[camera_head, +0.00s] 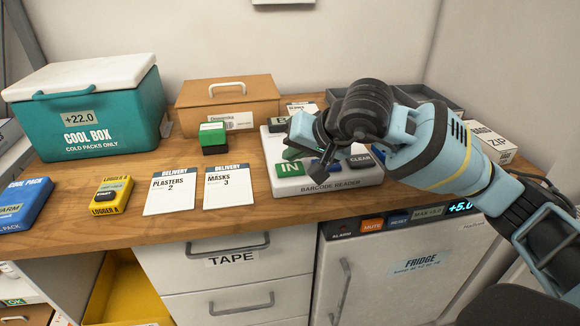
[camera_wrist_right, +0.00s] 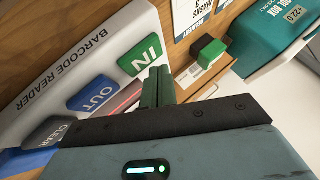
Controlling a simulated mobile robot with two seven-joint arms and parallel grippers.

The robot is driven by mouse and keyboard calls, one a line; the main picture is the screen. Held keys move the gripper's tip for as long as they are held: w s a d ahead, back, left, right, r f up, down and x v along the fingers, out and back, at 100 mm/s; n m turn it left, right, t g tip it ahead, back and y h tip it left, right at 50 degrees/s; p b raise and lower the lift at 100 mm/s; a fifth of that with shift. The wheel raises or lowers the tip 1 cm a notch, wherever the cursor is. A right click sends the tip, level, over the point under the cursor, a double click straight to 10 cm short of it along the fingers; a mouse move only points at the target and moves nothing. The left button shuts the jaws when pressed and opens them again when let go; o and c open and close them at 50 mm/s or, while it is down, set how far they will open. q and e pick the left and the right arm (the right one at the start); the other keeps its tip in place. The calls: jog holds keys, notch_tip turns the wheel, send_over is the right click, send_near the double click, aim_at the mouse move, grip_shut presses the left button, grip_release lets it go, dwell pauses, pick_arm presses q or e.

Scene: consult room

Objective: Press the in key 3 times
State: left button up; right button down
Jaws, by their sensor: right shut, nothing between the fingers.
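The barcode reader (camera_head: 328,182) is a white box on the wooden counter; it also shows in the wrist view (camera_wrist_right: 68,38). Its green IN key (camera_head: 289,170) is at the left end, and it shows large in the wrist view (camera_wrist_right: 140,55). The blue OUT key (camera_wrist_right: 92,92) and grey CLEAR key (camera_head: 360,160) lie further along. My right gripper (camera_head: 293,153) is shut and empty, above the reader. Its green fingertips in the wrist view (camera_wrist_right: 158,72) are close beside the IN key's edge; I cannot tell if they touch it. My left gripper is not in view.
A green-and-black block (camera_head: 213,138) and two delivery cards (camera_head: 228,190) are left of the reader. A ZIP bag box (camera_head: 490,142) is right, a fridge (camera_head: 385,280) below.

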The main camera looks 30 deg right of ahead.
aim_at(294, 170)
jog(key=shift+f, duration=0.1)
dwell(0.4)
pick_arm(q)
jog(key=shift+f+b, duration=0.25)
jog(key=shift+b, duration=0.1)
pick_arm(e)
jog(key=shift+f, duration=0.35)
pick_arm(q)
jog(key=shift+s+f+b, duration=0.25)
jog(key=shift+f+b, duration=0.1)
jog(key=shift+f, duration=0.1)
pick_arm(e)
jog(key=shift+f, duration=0.55)
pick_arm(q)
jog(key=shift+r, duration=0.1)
pick_arm(e)
jog(key=shift+r, duration=0.1)
pick_arm(q)
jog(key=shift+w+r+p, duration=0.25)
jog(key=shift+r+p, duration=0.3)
jog(key=shift+p, duration=0.1)
pick_arm(e)
jog(key=shift+r, duration=0.85)
